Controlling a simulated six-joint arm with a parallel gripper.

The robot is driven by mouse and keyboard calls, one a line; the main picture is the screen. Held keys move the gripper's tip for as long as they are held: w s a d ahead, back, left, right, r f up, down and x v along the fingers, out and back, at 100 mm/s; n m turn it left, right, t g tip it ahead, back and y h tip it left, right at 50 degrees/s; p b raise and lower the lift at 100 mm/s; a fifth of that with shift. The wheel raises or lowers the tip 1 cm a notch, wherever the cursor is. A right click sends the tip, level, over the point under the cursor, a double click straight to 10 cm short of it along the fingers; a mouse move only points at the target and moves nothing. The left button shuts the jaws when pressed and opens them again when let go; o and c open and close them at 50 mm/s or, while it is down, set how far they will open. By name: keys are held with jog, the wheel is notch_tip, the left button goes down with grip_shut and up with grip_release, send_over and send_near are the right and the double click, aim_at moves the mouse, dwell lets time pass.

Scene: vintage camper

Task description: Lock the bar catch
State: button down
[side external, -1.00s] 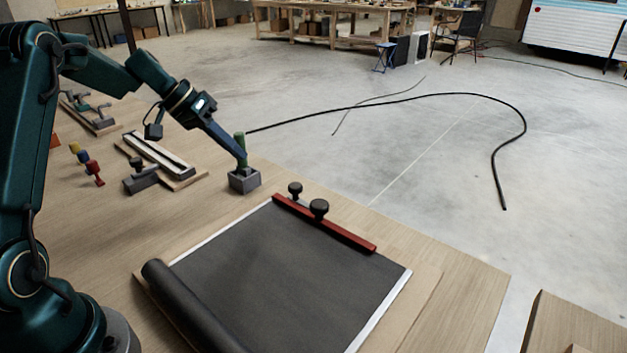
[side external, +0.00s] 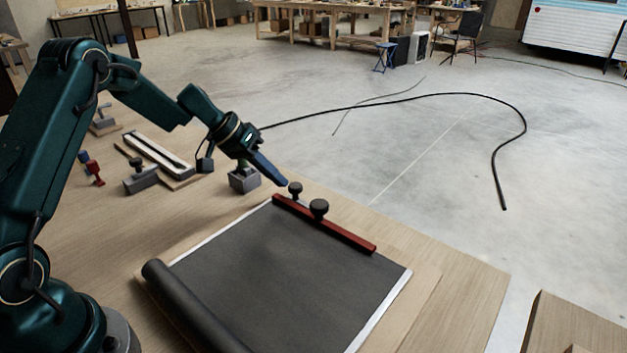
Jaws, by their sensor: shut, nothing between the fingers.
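A dark red bar (side external: 335,228) lies across the far edge of a black sheet (side external: 290,262), whose near-left end is rolled up (side external: 190,305). Two dark round knobs stand by the bar: one (side external: 319,208) on it near its left part, and a smaller one (side external: 295,188) just behind its left end. I cannot tell which of them works the catch. My gripper (side external: 284,183) is shut and empty, pointing down and right. Its tip is close to the smaller knob, on its left; whether they touch is unclear.
A fixture with a white-edged slot (side external: 158,152), a grey clamp-like block (side external: 140,180) and small coloured pieces (side external: 94,172) stand at left. The table (side external: 440,250) is clear right of the sheet.

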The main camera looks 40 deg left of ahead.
aim_at(295, 189)
jog(key=shift+d, duration=1.9)
jog(key=a, duration=0.2)
jog(key=s+a, duration=0.1)
jog(key=a, duration=0.1)
jog(key=shift+a, duration=0.35)
jog(key=v, duration=1)
jog(key=shift+d, duration=0.1)
